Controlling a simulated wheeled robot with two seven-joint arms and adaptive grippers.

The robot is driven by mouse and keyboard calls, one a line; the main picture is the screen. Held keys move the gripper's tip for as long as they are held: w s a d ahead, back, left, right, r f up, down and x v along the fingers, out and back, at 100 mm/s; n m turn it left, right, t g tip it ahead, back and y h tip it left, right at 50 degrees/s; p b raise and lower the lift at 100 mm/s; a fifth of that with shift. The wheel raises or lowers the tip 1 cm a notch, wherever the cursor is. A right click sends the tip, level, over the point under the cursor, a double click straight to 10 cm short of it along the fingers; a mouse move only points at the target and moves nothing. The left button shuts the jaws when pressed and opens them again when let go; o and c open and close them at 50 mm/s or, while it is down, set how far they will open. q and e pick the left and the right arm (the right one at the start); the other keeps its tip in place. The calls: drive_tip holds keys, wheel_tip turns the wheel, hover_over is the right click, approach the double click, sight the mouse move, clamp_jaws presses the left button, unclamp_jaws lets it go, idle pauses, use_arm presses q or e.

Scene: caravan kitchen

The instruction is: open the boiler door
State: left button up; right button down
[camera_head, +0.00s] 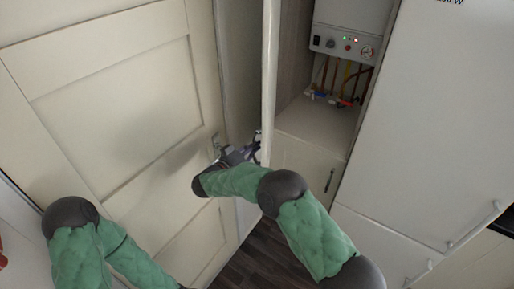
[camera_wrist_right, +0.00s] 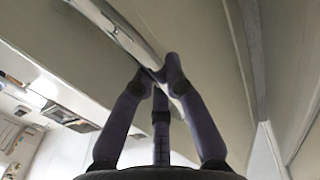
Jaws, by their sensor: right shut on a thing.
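The boiler door (camera_head: 269,75) is a tall pale door, seen nearly edge-on. It stands swung out from its cupboard, so the white boiler (camera_head: 345,42) with its knobs and lit lamps shows inside. My right gripper (camera_head: 256,147) is at the door's lower part, on its left side. In the right wrist view, the fingers of my right gripper (camera_wrist_right: 160,78) are shut around a metal bar handle (camera_wrist_right: 122,34) on the door. My left arm enters at the lower left; its gripper is outside the picture.
A large cream panelled door (camera_head: 120,100) fills the left side. Below the boiler is a closed cupboard (camera_head: 300,168) with a dark handle. A white tall unit (camera_head: 440,120) stands at the right. Dark wooden floor (camera_head: 262,255) shows between them.

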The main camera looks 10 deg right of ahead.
drive_tip(key=shift+f, duration=0.15)
drive_tip(key=c, duration=1.3)
unclamp_jaws()
drive_tip(key=shift+s+a, duration=0.1)
drive_tip(key=v, duration=1.2)
